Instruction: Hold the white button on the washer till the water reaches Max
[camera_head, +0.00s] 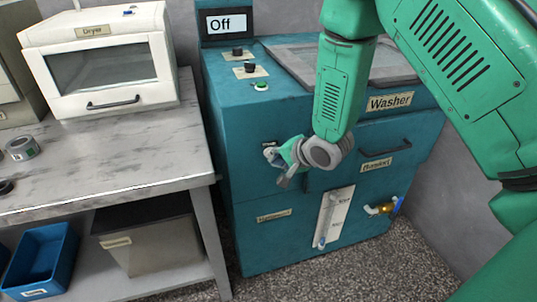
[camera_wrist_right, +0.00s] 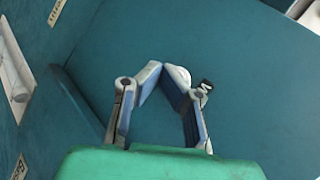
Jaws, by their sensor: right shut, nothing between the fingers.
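The teal washer (camera_head: 300,225) stands in the middle of the head view, with a "Washer" label and a display (camera_head: 226,24) reading "Off". My right gripper (camera_head: 283,178) is in front of the washer's left front. In the right wrist view, my right gripper (camera_wrist_right: 160,70) has its fingertips together with nothing between them. My left gripper is out of view.
A grey worktable (camera_head: 120,150) with a white dryer (camera_head: 105,60) stands left of the washer. A blue bin (camera_head: 38,262) and a grey box (camera_head: 150,245) sit below. A brass valve (camera_head: 385,208) sticks out at the washer's lower right.

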